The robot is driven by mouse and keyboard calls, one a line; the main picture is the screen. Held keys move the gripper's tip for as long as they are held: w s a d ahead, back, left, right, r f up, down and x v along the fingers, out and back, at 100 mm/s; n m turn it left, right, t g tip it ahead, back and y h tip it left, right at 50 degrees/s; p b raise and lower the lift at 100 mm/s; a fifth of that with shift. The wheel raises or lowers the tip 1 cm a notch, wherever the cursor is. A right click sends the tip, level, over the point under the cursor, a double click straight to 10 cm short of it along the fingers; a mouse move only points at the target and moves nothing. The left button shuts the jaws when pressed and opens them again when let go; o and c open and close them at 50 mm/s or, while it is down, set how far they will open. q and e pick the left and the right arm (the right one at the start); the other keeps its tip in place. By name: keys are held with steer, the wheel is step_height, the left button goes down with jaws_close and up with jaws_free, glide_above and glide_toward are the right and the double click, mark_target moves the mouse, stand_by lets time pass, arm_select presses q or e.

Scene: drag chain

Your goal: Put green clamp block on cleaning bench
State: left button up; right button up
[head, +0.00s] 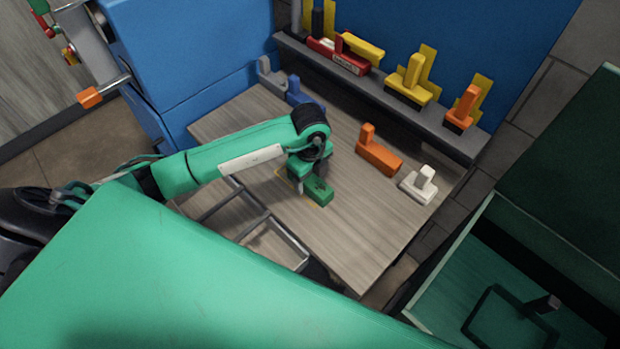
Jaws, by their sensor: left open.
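A green clamp block (320,194) sits on the wood-topped bench (350,235), close to a yellow outline marked on the surface. My left arm reaches in from the left, and my left gripper (309,183) is low over the bench at the block. The gripper is open and partly covers the block's left end. I cannot tell whether a finger touches the block. I cannot tell from the picture whether this bench is the cleaning bench. My right gripper is not in view.
Orange (379,157) and white (419,186) blocks stand to the right on the bench; blue (303,93) and grey (270,77) ones are at the back. A grey ledge (390,99) holds red, yellow and orange pieces. A metal frame tray (262,228) is at the front.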

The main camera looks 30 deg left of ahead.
mark_target(310, 179)
arm_select(q)
step_height(310, 179, up, 11)
steer(key=b, duration=0.2)
stand_by(0.6)
